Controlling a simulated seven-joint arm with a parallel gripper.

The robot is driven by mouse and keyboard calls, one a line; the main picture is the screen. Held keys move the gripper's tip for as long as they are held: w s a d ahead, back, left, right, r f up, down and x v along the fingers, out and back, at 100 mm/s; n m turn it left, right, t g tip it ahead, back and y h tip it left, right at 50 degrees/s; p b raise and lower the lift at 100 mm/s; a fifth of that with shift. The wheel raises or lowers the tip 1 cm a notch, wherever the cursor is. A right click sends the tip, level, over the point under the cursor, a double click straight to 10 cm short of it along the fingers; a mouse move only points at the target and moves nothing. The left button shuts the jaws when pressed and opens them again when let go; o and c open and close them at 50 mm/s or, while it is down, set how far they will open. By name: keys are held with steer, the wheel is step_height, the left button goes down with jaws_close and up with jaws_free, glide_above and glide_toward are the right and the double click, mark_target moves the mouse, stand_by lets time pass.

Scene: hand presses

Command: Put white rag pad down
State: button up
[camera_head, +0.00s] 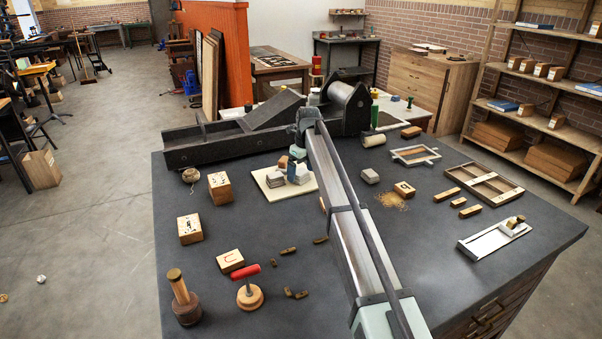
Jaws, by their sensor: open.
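I cannot tell which of these is the white rag pad. My gripper (291,173) points down over the board, between the two stacks, and is open. Its fingertips are small here, and I cannot tell whether they touch a pad. A small brown block (283,162) shows beside it.
A dark press (235,135) with a large roller spans the table's back. A grey block (370,176), wooden frame (415,155) and slotted tray (484,186) lie right. Bare tabletop shows at front right.

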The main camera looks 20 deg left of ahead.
mark_target(305, 173)
step_height(305, 173, up, 11)
steer(key=d, duration=0.1)
steer(key=shift+s+d, duration=0.3)
stand_by(0.4)
